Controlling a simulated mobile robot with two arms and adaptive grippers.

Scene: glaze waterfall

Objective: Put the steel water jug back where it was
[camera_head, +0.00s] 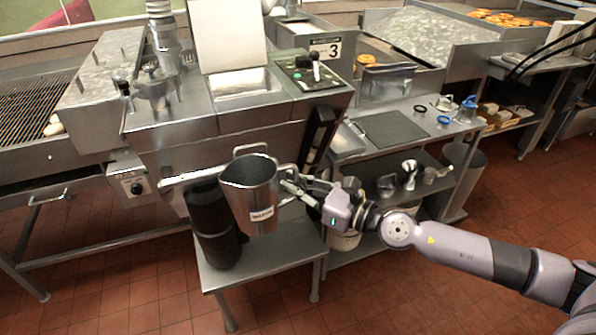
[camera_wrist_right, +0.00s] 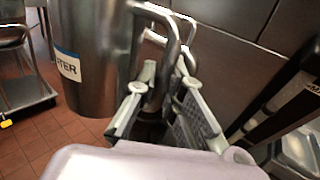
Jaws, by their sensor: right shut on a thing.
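The steel water jug (camera_head: 250,190) is upright, open at the top, with a white label on its side. It shows large at the left of the wrist view (camera_wrist_right: 95,65). My right gripper (camera_head: 292,190) is shut on the jug's side handle, and its fingers (camera_wrist_right: 167,80) show around the handle's lower part in the wrist view. The jug is in front of the steel machine and over the low steel stand (camera_head: 275,275); its base appears to be above the stand's top, but the gap is hard to judge. My left gripper is not in view.
A tall black container (camera_head: 212,228) stands on the low stand, close to the jug's left. The steel machine (camera_head: 190,130) with a front bar is just behind. A shelved worktable (camera_head: 395,155) with small metal cups is at the right. The stand's front right is bare.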

